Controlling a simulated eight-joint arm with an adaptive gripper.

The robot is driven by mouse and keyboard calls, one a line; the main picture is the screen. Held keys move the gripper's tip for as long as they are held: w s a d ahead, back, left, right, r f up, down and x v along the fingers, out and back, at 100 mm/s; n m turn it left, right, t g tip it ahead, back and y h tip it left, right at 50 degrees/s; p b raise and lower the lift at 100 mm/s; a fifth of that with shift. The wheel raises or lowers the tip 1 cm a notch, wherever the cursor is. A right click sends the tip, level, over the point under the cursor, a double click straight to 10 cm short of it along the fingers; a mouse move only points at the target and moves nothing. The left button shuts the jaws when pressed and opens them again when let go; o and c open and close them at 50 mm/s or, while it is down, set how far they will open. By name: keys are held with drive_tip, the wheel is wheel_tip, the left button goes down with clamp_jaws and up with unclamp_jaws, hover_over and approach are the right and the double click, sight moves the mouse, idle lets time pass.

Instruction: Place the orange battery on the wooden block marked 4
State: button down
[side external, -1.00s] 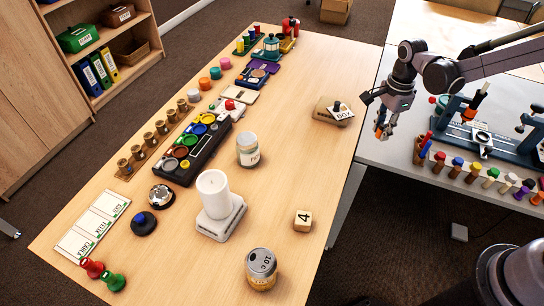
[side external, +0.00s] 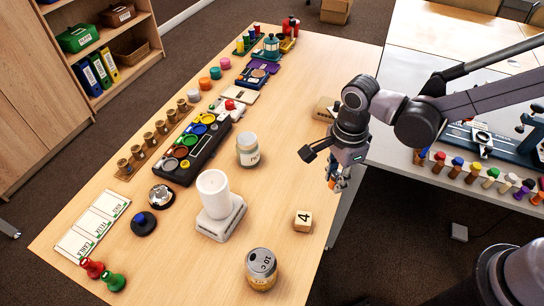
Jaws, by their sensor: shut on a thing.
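My gripper (side external: 336,180) hangs above the right edge of the wooden table, up and to the right of the block. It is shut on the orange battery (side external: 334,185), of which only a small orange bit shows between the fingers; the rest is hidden. The wooden block marked 4 (side external: 303,221) is a small light cube near the table's right edge, with the black 4 showing. Nothing is on top of it.
A jar (side external: 247,149) is further back. Bare table (side external: 285,185) lies around the block. My arm partly hides a tan box (side external: 323,108).

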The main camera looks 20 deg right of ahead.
hover_over(304, 217)
wheel_tip(304, 217, down, 4)
drive_tip(key=shift+a+f, duration=0.1)
drive_tip(key=shift+f, duration=2.1)
drive_tip(key=shift+f, duration=0.1)
drive_tip(key=c, duration=1.1)
unclamp_jaws()
drive_tip(key=shift+c, duration=0.2)
wheel_tip(304, 217, up, 12)
drive_tip(key=s+d+r+n+t, duration=0.2)
drive_tip(key=d+r+n+t, duration=0.1)
drive_tip(key=d+n, duration=0.6)
drive_tip(key=s+d+r+n+t, duration=0.2)
drive_tip(key=d+r+n+t, duration=0.2)
drive_tip(key=d+n, duration=0.5)
drive_tip(key=d+r, duration=0.1)
drive_tip(key=d, duration=0.7)
drive_tip(key=shift+r, duration=0.35)
